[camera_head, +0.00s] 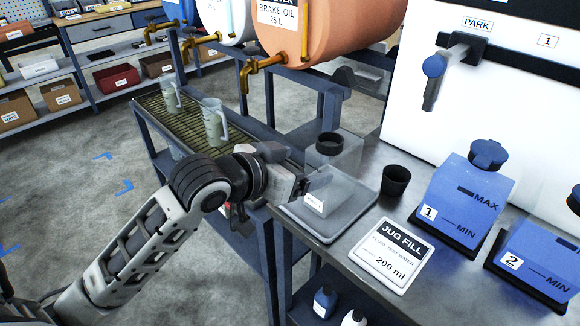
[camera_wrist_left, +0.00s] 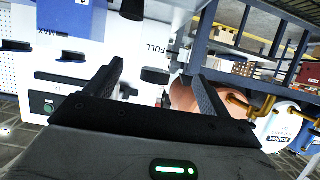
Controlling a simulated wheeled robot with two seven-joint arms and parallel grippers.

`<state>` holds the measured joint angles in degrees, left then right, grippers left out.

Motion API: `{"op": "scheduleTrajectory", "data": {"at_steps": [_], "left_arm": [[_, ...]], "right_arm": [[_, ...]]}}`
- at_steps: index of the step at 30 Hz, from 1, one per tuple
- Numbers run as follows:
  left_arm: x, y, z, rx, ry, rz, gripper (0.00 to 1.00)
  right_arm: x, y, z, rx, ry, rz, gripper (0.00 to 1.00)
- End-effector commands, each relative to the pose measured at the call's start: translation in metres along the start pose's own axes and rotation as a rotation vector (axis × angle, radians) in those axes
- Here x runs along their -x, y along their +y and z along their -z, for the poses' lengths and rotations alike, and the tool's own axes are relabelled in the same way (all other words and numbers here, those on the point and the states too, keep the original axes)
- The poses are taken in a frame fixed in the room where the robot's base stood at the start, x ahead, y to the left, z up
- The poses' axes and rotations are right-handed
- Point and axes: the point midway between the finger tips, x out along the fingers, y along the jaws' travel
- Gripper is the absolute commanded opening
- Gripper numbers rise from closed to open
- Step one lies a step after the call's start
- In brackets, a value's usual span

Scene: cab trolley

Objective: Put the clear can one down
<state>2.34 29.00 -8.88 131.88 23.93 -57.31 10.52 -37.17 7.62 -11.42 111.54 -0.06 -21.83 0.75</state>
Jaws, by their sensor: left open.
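The clear can (camera_head: 346,166) is a see-through container with a black cap and a small white label near its base. It stands upright on a grey square plate (camera_head: 303,220) on the bench. My left gripper (camera_head: 317,182) is open at the left side of the can, low on its body. The overlap and the clear walls hide whether the fingers touch it. In the left wrist view my two fingers (camera_wrist_left: 152,88) are spread, with a dark round cap (camera_wrist_left: 155,75) showing between them. My right gripper is out of view.
A black cup (camera_head: 395,180), a "JUG FILL" card (camera_head: 391,256) and blue containers 1 (camera_head: 463,205) and 2 (camera_head: 545,255) stand to the right. Clear jugs (camera_head: 214,122) stand on a slatted rack behind my arm. A brake oil drum (camera_head: 325,30) with a tap hangs above.

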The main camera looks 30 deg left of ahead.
Motion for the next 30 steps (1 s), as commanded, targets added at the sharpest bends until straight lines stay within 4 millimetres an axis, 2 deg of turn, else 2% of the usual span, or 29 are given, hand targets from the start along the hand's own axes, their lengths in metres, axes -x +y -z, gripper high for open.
{"op": "scheduleTrajectory", "data": {"at_steps": [5, 8, 11, 12, 14, 15, 18, 21, 24, 30], "left_arm": [[0.020, 0.000, -0.002, 0.001, -0.002, 0.001, 0.81], [0.017, 0.001, -0.021, 0.025, -0.020, 0.005, 0.81], [0.002, 0.005, -0.079, 0.074, -0.067, 0.028, 0.81], [-0.003, 0.009, -0.110, 0.090, -0.091, 0.041, 0.81], [-0.005, 0.020, -0.158, 0.104, -0.129, 0.060, 0.81], [-0.003, 0.029, -0.188, 0.109, -0.154, 0.070, 0.81], [0.009, 0.054, -0.252, 0.105, -0.211, 0.085, 0.81], [0.022, 0.076, -0.292, 0.095, -0.249, 0.089, 0.81], [0.030, 0.087, -0.311, 0.085, -0.265, 0.088, 0.81], [0.031, 0.089, -0.314, 0.081, -0.267, 0.087, 0.81]], "right_arm": [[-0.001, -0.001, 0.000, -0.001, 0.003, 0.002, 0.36], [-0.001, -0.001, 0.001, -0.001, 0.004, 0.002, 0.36], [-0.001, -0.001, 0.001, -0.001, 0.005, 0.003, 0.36], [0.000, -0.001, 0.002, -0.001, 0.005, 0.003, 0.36], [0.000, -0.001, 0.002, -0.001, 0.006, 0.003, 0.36], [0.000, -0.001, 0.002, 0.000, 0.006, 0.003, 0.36], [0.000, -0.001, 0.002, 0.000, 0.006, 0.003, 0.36], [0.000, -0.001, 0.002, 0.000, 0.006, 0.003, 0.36], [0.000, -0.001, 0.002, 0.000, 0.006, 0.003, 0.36], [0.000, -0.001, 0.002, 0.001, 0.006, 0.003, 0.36]]}}
